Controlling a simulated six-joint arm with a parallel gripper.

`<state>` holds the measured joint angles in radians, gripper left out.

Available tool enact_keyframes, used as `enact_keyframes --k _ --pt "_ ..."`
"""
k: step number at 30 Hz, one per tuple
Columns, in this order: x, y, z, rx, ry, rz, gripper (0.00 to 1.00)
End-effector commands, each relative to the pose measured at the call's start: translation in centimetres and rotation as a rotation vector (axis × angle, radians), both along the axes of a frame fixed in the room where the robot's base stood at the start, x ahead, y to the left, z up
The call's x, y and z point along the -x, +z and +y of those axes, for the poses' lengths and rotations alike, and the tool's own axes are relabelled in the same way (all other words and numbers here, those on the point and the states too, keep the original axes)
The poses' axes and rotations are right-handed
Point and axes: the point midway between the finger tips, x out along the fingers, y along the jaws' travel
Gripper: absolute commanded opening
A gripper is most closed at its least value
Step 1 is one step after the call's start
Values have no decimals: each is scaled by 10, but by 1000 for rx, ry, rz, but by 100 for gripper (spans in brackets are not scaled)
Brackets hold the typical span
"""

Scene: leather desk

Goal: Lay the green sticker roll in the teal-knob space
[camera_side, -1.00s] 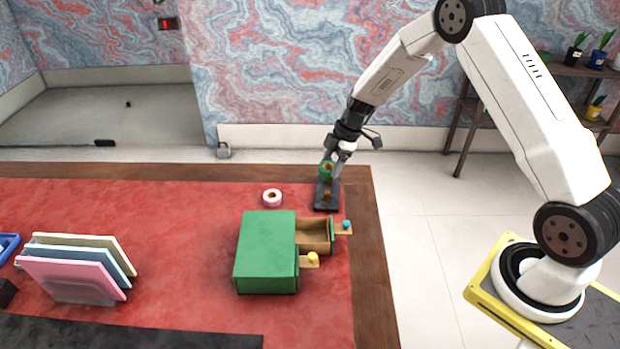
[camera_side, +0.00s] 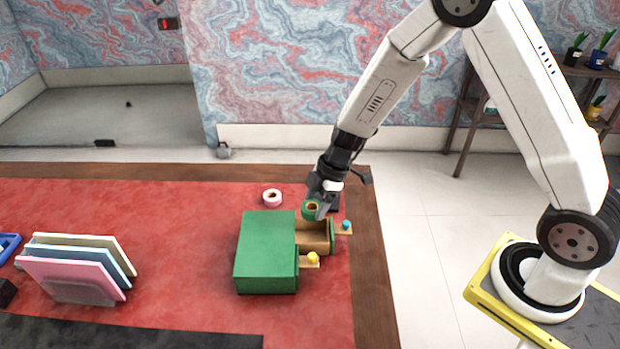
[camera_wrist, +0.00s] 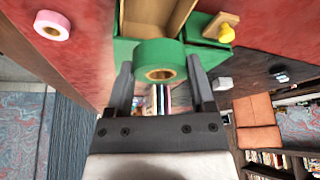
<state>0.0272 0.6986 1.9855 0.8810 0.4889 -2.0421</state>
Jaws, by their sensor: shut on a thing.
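The green sticker roll (camera_side: 311,207) is held in my gripper (camera_side: 317,212), which is shut on it. In the wrist view the green roll (camera_wrist: 160,62) sits between the two fingers of my gripper (camera_wrist: 160,78). The green cabinet (camera_side: 266,252) has an open drawer (camera_side: 314,237) with a teal knob (camera_side: 346,225) on its front. The roll is above the back part of this drawer. In the wrist view the drawer's inside (camera_wrist: 148,14) shows just beyond the roll. The part of the drawer I can see is bare; the roll and gripper hide some of it.
A yellow knob (camera_side: 313,257) marks another drawer in front, seemingly shut or barely open. A pink roll (camera_side: 272,197) lies on the red desk top (camera_side: 180,225) behind the cabinet. A file rack (camera_side: 78,268) stands at left.

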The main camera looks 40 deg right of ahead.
Motion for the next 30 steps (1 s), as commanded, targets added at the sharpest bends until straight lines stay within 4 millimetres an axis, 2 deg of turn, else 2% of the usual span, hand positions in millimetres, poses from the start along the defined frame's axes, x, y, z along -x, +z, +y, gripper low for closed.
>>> enact_keyframes --k 13,30 --pt "0 -6 0 0 -1 1 13" --pt "0 -43 0 0 -1 1 13"
